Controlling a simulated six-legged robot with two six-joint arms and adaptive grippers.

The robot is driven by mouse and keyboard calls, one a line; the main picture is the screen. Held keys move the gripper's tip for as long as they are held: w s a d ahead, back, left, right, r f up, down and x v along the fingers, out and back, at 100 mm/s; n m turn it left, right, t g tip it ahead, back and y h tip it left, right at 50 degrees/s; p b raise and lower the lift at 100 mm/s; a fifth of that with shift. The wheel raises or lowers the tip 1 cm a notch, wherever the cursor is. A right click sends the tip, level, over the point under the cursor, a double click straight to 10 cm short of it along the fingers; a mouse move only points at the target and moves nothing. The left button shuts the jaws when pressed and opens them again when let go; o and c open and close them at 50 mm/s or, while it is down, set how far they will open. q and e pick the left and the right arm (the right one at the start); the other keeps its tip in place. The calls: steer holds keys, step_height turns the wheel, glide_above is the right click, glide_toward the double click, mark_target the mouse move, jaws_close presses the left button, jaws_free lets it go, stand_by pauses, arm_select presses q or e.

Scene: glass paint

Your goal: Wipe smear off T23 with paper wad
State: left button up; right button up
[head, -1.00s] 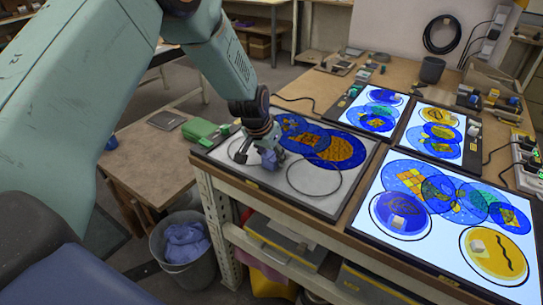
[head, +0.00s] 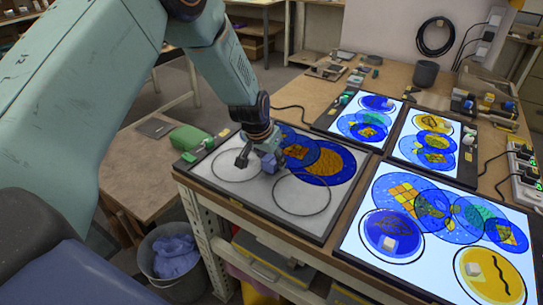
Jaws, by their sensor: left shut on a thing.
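My left gripper (head: 257,158) comes down from the left over an unlit grey panel (head: 253,194) on the bench. It is shut on a small blue-grey wad (head: 268,163), held at or just above the panel's surface; contact cannot be told. The panel carries two empty outlined circles and overlapping blue and amber painted discs (head: 322,160). The gripper is between the left empty circle (head: 222,166) and the blue disc. I cannot read the label T23, and no smear can be made out; the gripper may cover it. My right gripper is not in view.
Lit panels with painted discs stand right (head: 385,268) and behind (head: 361,119); small pale blocks sit on the right one. A green case (head: 190,138) lies by the panel's left corner. A bin (head: 172,270) with blue cloth stands below. A power strip (head: 524,175) is at right.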

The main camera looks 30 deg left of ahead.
arm_select(q)
steer(key=shift+w+r+p, duration=0.1)
steer(key=shift+r+p, duration=0.05)
steer(key=shift+p, duration=0.15)
steer(key=shift+w+a+r, duration=0.1)
steer(key=shift+w+r, duration=0.05)
steer(key=shift+r, duration=0.7)
steer(key=shift+a+r+p, duration=0.1)
steer(key=shift+r+p, duration=0.05)
steer(key=shift+p, duration=0.35)
steer(key=shift+r, duration=0.3)
steer(key=p+v, duration=0.2)
steer(key=shift+r, duration=0.45)
steer(key=r+p, duration=0.2)
steer(key=shift+w+r+p, duration=0.1)
steer(key=shift+w+p, duration=0.2)
steer(key=shift+r, duration=0.15)
steer(key=shift+s, duration=0.2)
